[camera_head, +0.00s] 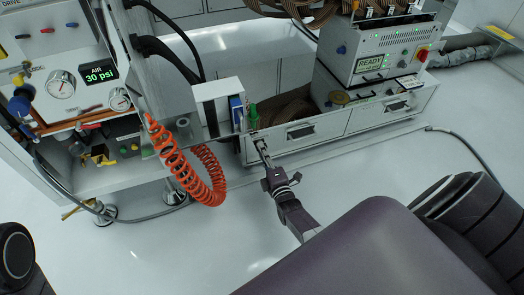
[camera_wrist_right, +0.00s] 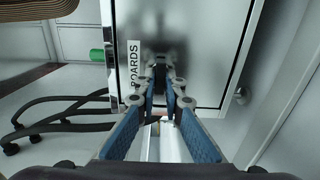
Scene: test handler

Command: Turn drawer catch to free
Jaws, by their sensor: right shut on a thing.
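The grey drawer (camera_head: 283,142) is the left one in the low white cabinet, with a recessed dark handle (camera_head: 300,131) on its front; it looks closed. The drawer front, labelled BOARDS, also shows in the right wrist view (camera_wrist_right: 205,50). My right gripper (camera_head: 262,149) reaches the left end of this front. In the right wrist view its blue-padded fingers (camera_wrist_right: 160,82) are shut on the drawer catch, which is mostly hidden between the fingertips, so its angle cannot be told. My left gripper is not in view.
A grey unit reading READY (camera_head: 371,62) stands on the cabinet. A coiled orange hose (camera_head: 185,165) hangs left of my right gripper, beside a gauge panel (camera_head: 60,84). A green bottle-like thing (camera_head: 253,115) stands above the drawer's left end. The floor in front is mostly clear.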

